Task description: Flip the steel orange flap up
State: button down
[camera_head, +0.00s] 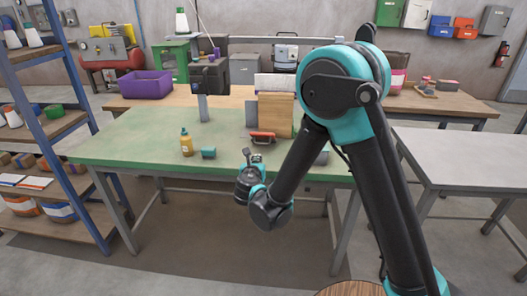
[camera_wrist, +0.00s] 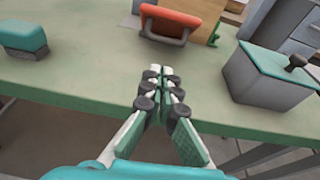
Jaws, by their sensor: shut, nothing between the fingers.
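The orange flap (camera_head: 262,135) is at the front foot of a wooden box-like unit (camera_head: 275,115) on the green table. In the wrist view the flap (camera_wrist: 172,15) is at the top centre, lying low, with a dark loop handle (camera_wrist: 164,40) on its near side. My gripper (camera_head: 252,153) is at the table's front edge, a little nearer than the flap and left of it. In the wrist view my gripper (camera_wrist: 160,72) has its fingers together, empty, pointing at the flap with a gap between. It touches nothing that I can see.
A teal-topped block (camera_wrist: 22,36) lies left of the flap, near a yellow bottle (camera_head: 187,143). A grey box with a green lid and dark knob (camera_wrist: 273,75) stands to the right. A dark machine on a post (camera_head: 203,106) is behind left. The table between is clear.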

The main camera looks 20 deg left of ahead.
jog(key=shift+w, duration=0.1)
jog(key=x, duration=0.9)
jog(key=shift+w+a+f, duration=0.1)
jog(key=shift+w+a, duration=0.05)
jog(key=shift+w, duration=0.2)
